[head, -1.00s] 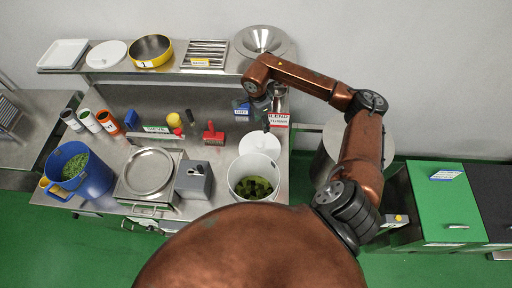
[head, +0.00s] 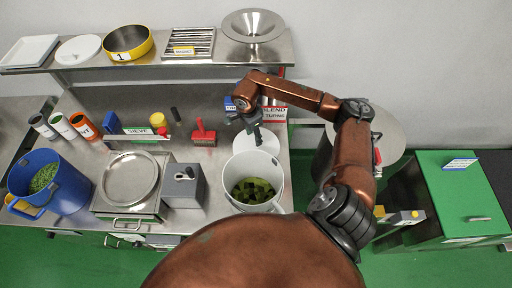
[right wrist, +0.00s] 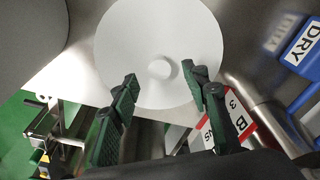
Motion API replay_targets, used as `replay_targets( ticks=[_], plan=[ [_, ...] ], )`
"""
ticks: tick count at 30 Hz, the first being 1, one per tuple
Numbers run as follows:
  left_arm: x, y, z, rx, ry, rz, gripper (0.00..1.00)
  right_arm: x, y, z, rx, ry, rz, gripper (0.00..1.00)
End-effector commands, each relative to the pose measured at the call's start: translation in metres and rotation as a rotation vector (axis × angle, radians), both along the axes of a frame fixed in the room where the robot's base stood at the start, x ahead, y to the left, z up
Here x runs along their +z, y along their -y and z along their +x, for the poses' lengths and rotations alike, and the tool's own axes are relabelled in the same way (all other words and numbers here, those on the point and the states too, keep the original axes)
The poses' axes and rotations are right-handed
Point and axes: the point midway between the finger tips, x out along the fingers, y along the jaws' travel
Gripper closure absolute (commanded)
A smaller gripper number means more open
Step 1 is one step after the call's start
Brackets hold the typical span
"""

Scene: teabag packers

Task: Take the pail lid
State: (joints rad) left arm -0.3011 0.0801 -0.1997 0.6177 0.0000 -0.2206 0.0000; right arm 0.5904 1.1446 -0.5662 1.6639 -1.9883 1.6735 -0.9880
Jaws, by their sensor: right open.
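The pail lid (head: 243,139) is a flat white disc with a small knob, lying on the steel bench just behind the white pail (head: 278,182). My right gripper (head: 257,136) is open and hangs over the lid. In the right wrist view the lid (right wrist: 150,35) fills the upper middle, its knob (right wrist: 161,68) between and slightly beyond the open fingertips (right wrist: 166,84). No finger visibly grips the knob. The pail holds dark green leaves. In the head view my right arm and the pail rim hide part of the lid. My left gripper is not in view.
A red-handled tool (head: 204,136) and a grey box (head: 183,186) stand left of the pail. A raised shelf (head: 220,52) runs behind, with a steel funnel dish (head: 253,25). A red-and-white sign (head: 273,112) stands right behind the lid.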

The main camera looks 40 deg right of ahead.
Motion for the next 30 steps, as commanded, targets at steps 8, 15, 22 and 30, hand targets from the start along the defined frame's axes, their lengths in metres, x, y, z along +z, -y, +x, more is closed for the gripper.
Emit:
replay_targets(
  ticks=[8, 15, 22, 30],
  plan=[
    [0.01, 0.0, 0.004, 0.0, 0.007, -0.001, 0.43, -0.036, 0.007, -0.004, -0.002, -0.001, 0.003, 0.58],
    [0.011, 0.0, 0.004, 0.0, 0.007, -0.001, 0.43, -0.053, 0.01, -0.003, 0.0, 0.001, 0.0, 0.58],
    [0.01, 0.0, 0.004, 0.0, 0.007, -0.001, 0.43, -0.053, 0.01, -0.003, 0.0, 0.001, 0.0, 0.62],
    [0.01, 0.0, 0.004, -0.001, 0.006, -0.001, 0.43, -0.053, 0.01, -0.003, 0.0, 0.001, 0.0, 0.8]
  ],
)
